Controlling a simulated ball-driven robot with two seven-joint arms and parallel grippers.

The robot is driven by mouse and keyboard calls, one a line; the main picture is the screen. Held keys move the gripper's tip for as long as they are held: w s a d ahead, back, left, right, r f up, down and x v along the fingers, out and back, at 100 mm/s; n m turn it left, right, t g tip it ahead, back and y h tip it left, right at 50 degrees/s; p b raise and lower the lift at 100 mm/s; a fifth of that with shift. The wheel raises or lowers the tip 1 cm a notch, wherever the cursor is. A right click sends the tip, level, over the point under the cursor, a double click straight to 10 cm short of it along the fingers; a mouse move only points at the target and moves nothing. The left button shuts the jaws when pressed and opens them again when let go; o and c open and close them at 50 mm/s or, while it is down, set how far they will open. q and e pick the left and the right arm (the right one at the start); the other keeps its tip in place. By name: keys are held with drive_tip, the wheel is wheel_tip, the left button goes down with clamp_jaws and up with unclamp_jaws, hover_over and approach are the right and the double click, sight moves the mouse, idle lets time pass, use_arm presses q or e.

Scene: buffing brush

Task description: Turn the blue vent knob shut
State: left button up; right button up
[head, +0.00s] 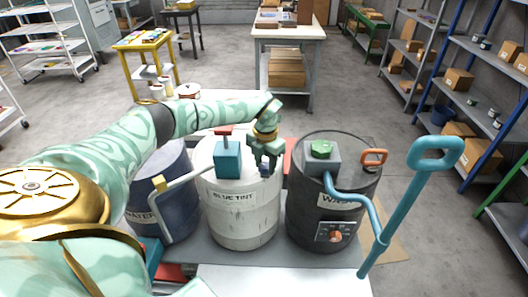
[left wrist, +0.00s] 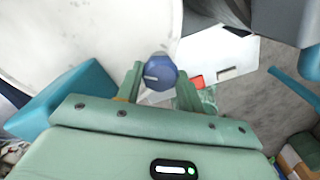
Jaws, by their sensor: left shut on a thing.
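The blue vent knob (left wrist: 160,74) sits on the white drum labelled BLUE TINT (head: 238,215). In the left wrist view it is a rounded dark blue piece with a pale mark on its face. My left gripper (left wrist: 158,84) has one finger on each side of the knob and is shut on it. In the head view my left gripper (head: 265,160) points down at the right side of the drum's lid, and only a little of the knob (head: 264,170) shows below the fingers. My right gripper is not in view.
A teal pump box (head: 227,158) with a red top and pale spout stands on the lid, left of my gripper. A dark drum (head: 335,190) with a teal lever handle (head: 408,210) stands close on the right. A blue drum (head: 160,200) stands left.

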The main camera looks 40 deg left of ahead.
sight(265, 165)
use_arm(q)
drive_tip(key=m+p, duration=0.1)
drive_tip(key=m, duration=0.1)
drive_tip(key=shift+r+m, duration=0.2)
drive_tip(key=shift+m, duration=0.2)
drive_tip(key=m+p, duration=0.1)
drive_tip(key=m, duration=0.1)
drive_tip(key=shift+m, duration=0.4)
drive_tip(key=m+p, duration=0.1)
drive_tip(key=m, duration=0.3)
drive_tip(key=shift+f+m, duration=0.15)
drive_tip(key=shift+m, duration=0.25)
drive_tip(key=o, duration=1)
drive_tip(key=shift+p, duration=0.3)
wheel_tip(265, 165, up, 16)
drive_tip(key=p, duration=0.2)
